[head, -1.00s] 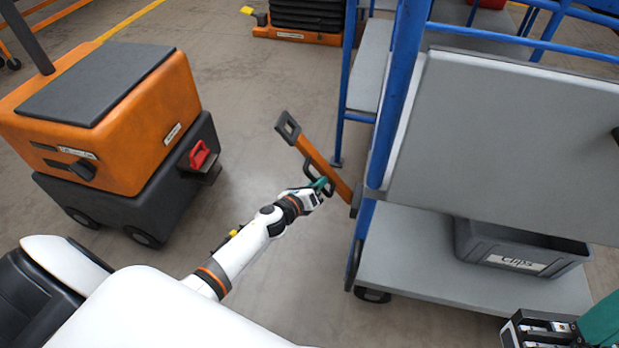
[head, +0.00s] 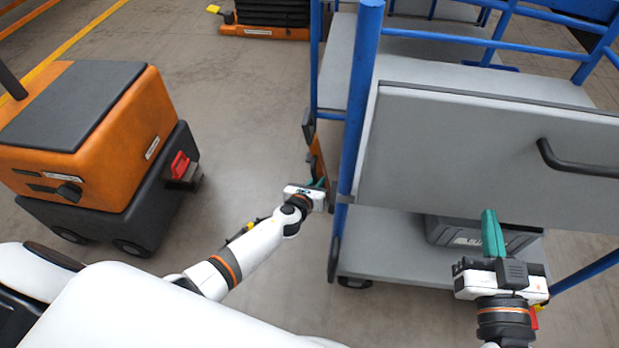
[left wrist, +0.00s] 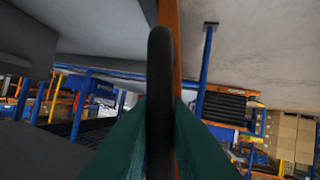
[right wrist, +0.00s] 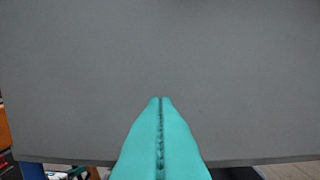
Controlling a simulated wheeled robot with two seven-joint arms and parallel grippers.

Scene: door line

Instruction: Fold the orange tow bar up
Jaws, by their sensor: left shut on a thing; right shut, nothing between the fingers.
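The orange tow bar (head: 318,160) stands steeply raised close to the blue left post of the cart (head: 360,100), largely edge-on in the head view. My left gripper (head: 318,184) is shut on the bar's dark handle. In the left wrist view the black handle (left wrist: 160,90) runs between the green fingers, with the orange bar (left wrist: 168,30) behind it. My right gripper (head: 492,232) is shut and empty in front of the cart's grey panel (head: 470,150). The right wrist view shows its closed teal fingertips (right wrist: 161,105) facing the panel.
The panel has a dark handle (head: 590,168). A grey bin (head: 435,228) sits on the cart's lower shelf (head: 385,250). An orange and black tugger (head: 90,140) with a red hitch (head: 180,164) stands at left. Floor between tugger and cart is clear.

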